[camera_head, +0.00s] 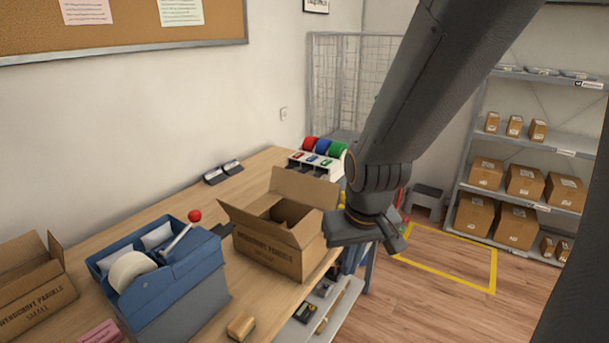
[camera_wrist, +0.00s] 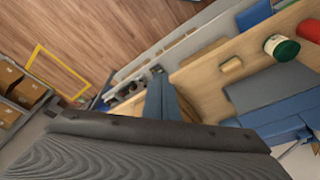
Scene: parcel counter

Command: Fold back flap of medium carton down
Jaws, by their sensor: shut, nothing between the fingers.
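The medium carton (camera_head: 268,254) stands open-topped on the wooden counter, its printed side toward me. Its back flap (camera_head: 304,187) stands up at the far side, leaning slightly. Another flap spreads outward at the left, and the inside is dark and partly visible. My gripper (camera_head: 397,242) is shut and empty, just right of the carton and beyond the counter's right edge. The arm comes down from the top right and partly covers the carton's right side. I cannot tell whether the gripper touches the carton. In the wrist view I cannot make out the back flap.
A blue tape dispenser (camera_head: 160,275) with a red-knobbed lever stands left of the carton. A small carton (camera_head: 35,290) is at far left. A wooden block (camera_head: 241,326) lies near the front edge. Coloured tape rolls (camera_head: 325,148) stand behind the carton. Floor to the right is open.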

